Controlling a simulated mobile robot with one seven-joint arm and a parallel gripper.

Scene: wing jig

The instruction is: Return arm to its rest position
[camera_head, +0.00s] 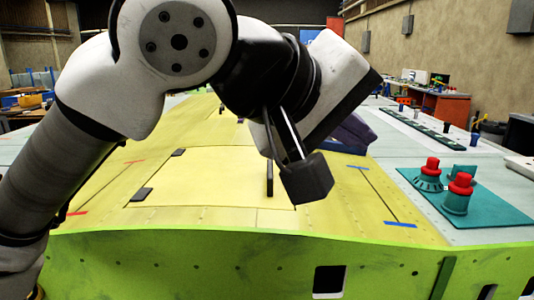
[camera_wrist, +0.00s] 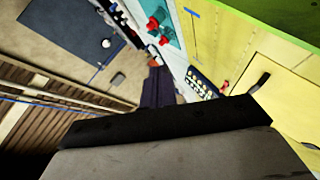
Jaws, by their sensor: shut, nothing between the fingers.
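My gripper (camera_head: 305,178) shows in the head view as a dark block at the end of my bent arm, right of centre. It hangs above the yellow wing surface (camera_head: 235,217), apart from it, and is shut and empty. My arm rises from the lower left, bends at the top and comes down to the right. In the wrist view, a dark edge and grey surface of my own wrist fill the bottom, and no fingertips can be made out there.
A yellow panel (camera_head: 205,185) with dark handles lies below my gripper. A purple object (camera_head: 352,134) stands behind my wrist, partly hidden. A teal mat (camera_head: 425,203) with red-topped teal pieces lies to the right. A green jig edge (camera_head: 200,260) runs along the front.

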